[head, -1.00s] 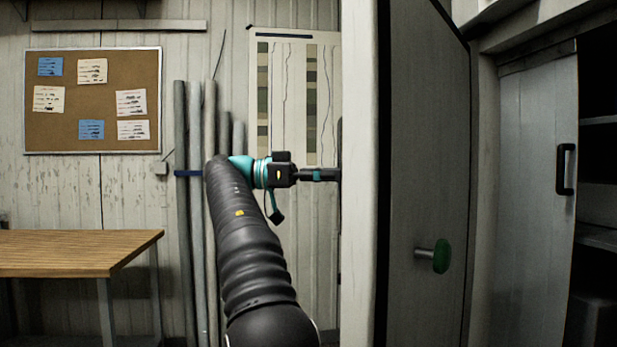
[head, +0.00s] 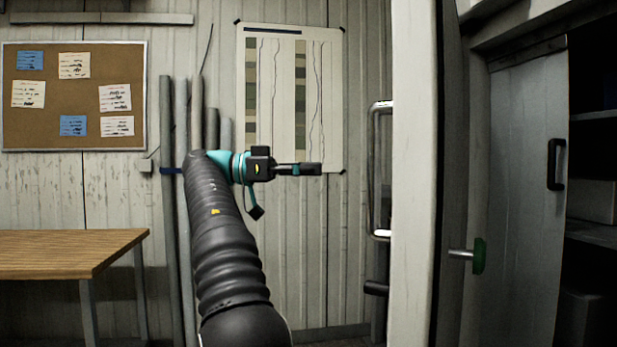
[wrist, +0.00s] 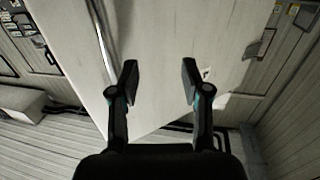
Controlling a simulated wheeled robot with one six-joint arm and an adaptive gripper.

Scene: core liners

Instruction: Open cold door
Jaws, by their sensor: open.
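The cold door (head: 412,200) stands open, swung out so its pale edge faces me in the head view. A chrome bar handle (head: 374,175) shows on its left face. A green knob (head: 479,256) on a short metal stem sticks out from its darker right side. My gripper (head: 318,169) is open and empty, left of the handle and apart from it. In the wrist view, my open gripper (wrist: 157,82) has a broad white door panel (wrist: 160,45) behind its fingers. A long metal bar (wrist: 103,40) runs along that panel's left part.
A wooden table (head: 70,252) stands at the left. Several grey pipes (head: 182,120) lean on the wall behind my arm, beside a wall chart (head: 290,90). A grey panel with a black handle (head: 556,165) and dark shelves (head: 595,115) are at the right.

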